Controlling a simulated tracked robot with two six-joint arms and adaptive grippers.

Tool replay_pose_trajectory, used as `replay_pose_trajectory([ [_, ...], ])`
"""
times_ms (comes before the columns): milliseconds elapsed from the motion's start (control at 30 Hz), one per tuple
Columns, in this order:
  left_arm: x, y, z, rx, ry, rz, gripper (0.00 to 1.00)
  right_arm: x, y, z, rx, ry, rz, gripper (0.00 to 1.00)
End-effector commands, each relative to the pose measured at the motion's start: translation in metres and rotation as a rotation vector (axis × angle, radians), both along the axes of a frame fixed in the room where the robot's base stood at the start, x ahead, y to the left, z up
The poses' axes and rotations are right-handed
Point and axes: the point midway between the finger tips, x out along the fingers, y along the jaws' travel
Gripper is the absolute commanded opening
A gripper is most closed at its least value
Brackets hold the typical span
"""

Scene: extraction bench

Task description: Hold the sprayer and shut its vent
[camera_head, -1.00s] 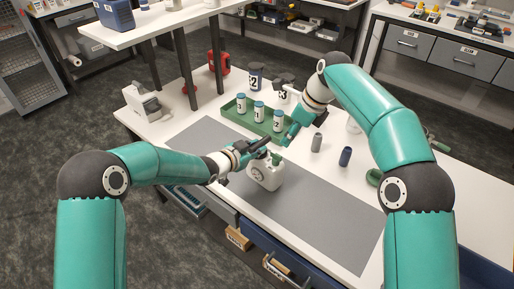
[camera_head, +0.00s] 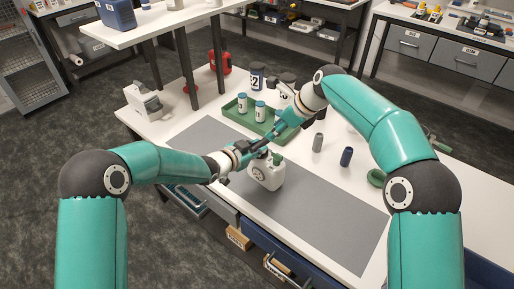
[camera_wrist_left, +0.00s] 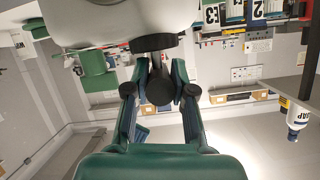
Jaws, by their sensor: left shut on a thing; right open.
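My right gripper (camera_head: 273,136) is open, just above and behind the sprayer top, close to the left fingertips. The vent cannot be made out clearly.
A green tray (camera_head: 232,113) with several labelled bottles lies behind the sprayer. A white device (camera_head: 144,102) is at the back left. The mat's front right is clear.

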Motion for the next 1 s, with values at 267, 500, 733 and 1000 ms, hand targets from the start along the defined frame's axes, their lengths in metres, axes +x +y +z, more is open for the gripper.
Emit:
replay_pose_trajectory([
  [267, 0.000, 0.000, 0.000, 0.000, 0.001, 0.001, 0.00, -0.003, 0.008, -0.008, 0.180, -0.049, -0.113, 0.42],
  [500, 0.000, 0.000, 0.000, -0.001, 0.001, 0.000, 0.00, -0.008, -0.005, -0.016, 0.193, -0.035, -0.138, 0.42],
  [733, 0.000, 0.000, 0.000, -0.001, 0.001, 0.000, 0.00, -0.008, -0.005, -0.059, 0.191, -0.031, -0.135, 0.42],
  [1000, 0.000, 0.000, 0.000, -0.001, 0.001, 0.000, 0.00, -0.006, -0.005, -0.055, 0.196, -0.013, 0.118, 0.42],
])
